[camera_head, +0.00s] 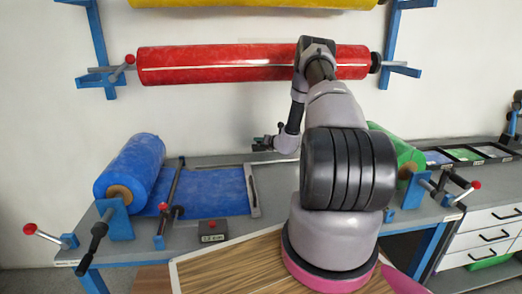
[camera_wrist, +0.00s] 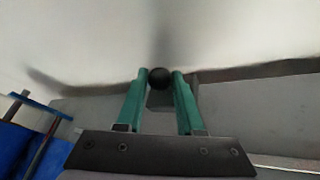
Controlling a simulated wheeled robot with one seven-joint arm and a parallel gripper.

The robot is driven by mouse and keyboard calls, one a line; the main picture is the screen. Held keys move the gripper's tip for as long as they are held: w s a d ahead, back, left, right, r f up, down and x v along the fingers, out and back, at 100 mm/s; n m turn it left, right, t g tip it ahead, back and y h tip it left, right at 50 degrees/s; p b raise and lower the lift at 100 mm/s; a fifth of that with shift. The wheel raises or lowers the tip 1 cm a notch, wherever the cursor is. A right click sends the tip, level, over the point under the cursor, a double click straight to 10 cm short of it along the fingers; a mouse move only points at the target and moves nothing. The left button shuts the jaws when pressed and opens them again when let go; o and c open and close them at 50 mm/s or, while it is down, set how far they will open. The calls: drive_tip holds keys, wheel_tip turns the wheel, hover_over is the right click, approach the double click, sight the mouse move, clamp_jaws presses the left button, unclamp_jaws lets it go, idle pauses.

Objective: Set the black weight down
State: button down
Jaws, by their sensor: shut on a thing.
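The black weight shows in the wrist view as a round black knob (camera_wrist: 159,77) with a grey block-like body partly visible below it. My gripper (camera_wrist: 159,80) is shut on the knob, with one green finger on each side. In the head view my gripper (camera_head: 262,143) is small and dark, held out to the left near the back edge of the bench (camera_head: 225,165). The weight is too small there to make out clearly. I cannot tell whether its underside touches the bench.
A blue sheet (camera_head: 215,192) runs from a blue roll (camera_head: 130,172) across the bench. A green roll (camera_head: 408,155) and dark trays (camera_head: 462,153) are right. A red roll (camera_head: 215,63) hangs on the wall.

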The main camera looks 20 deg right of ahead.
sight(262, 149)
drive_tip(key=shift+f, duration=1.85)
drive_tip(key=c, duration=0.5)
unclamp_jaws()
drive_tip(key=shift+s+f, duration=0.1)
drive_tip(key=shift+f, duration=0.1)
drive_tip(key=shift+c, duration=0.2)
